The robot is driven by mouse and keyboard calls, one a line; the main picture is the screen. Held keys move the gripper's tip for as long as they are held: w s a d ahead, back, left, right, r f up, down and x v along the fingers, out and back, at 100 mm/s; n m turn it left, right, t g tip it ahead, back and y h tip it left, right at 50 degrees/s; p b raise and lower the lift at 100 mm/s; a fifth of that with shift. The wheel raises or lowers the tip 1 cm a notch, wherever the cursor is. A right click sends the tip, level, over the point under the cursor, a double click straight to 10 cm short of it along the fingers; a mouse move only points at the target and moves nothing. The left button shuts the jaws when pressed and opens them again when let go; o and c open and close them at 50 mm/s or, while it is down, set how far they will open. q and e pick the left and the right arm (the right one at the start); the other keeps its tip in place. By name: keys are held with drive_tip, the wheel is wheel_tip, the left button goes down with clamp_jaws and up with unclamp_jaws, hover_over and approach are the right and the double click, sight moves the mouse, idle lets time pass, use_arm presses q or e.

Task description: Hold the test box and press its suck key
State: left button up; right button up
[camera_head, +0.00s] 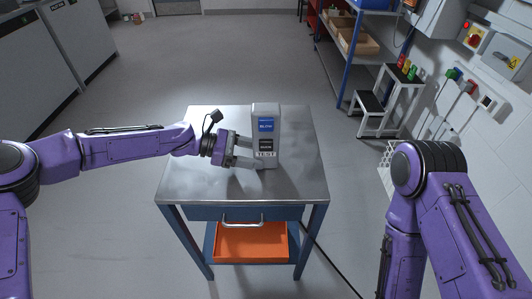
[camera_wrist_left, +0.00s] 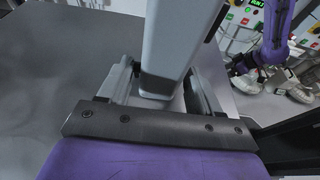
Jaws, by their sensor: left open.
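The test box (camera_head: 265,115) is a tall grey box standing upright on the metal table. Its front has a blue "BLOW" label, a darker panel below it and "TEST" lettering at the bottom. I cannot make out a suck key. My left gripper (camera_head: 247,152) comes in from the left at the box's lower part. In the left wrist view the box (camera_wrist_left: 178,40) stands between the two fingers of the open left gripper (camera_wrist_left: 160,88); whether they touch it is unclear. My right arm is at the right, and its gripper is not in view.
The metal table (camera_head: 190,183) is otherwise clear on top. An orange bin (camera_head: 250,243) sits on its lower shelf. A grey step stool (camera_head: 385,110) and a blue-framed shelf (camera_head: 350,50) stand at the back right. A dark cable (camera_head: 330,260) runs along the floor.

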use_arm(q)
drive_tip(key=shift+x, duration=1.1)
drive_tip(key=shift+r, duration=0.1)
drive_tip(key=c, duration=1)
use_arm(e)
clamp_jaws()
idle(1.1)
